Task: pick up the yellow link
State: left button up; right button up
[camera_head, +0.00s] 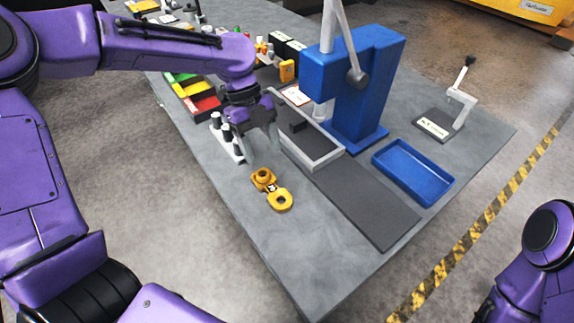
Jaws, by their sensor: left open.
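The yellow link (280,199) lies on the grey table near its front left edge. It has a ring at its near end and a thicker boss at its far end, with a small dark-marked label between. My left gripper (262,156) points down just behind the link's far end, with its fingers apart and nothing seen between them. I cannot tell its exact height above the table. My right arm shows only in part at the lower right, and its gripper is out of the picture.
A blue press (359,90) stands behind a grey tray (318,160). A blue tray (412,172) and a dark mat (365,205) lie to the right. A white rack with black-topped pegs (226,141) stands left of the gripper. The table (300,262) is bare near its front corner.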

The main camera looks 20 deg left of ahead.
aim_at(272, 188)
pick_arm(q)
jog(key=shift+w+d+f, duration=0.2)
jog(key=shift+w+f, duration=0.25)
jog(key=s+f, duration=0.1)
jog(key=s+d+f, duration=0.1)
jog(key=s, duration=0.1)
jog(key=shift+d+f, duration=0.1)
jog(key=shift+f, duration=0.25)
jog(key=x, duration=0.2)
jog(key=p+x, duration=0.1)
jog(key=x, duration=0.2)
jog(key=shift+w+f, duration=0.2)
jog(key=shift+s, duration=0.25)
jog(key=shift+c, duration=0.8)
grip_shut()
